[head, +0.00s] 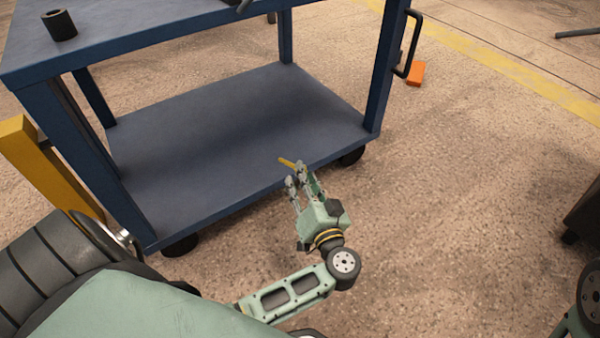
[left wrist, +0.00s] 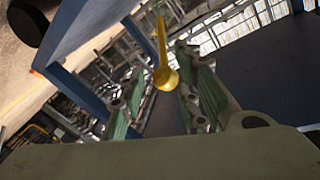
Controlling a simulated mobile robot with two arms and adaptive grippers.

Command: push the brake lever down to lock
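The brake lever (head: 286,161) is a small yellow bar at the front edge of the blue cart's lower shelf, near its right front corner. In the left wrist view the yellow lever (left wrist: 164,70) stands roughly upright, with a rounded end at the bottom, in line with the space between my fingers. My left gripper (head: 297,175) is just in front of the lever, with its two fingers apart and nothing held. I cannot tell whether a finger touches the lever. My right gripper is not in view.
The blue cart (head: 235,120) has an empty lower shelf and dark casters (head: 181,245). A dark cylinder (head: 59,25) stands on its top. A black handle (head: 411,45) is on its right side. An orange block (head: 415,73) lies on the floor. The floor right of my gripper is clear.

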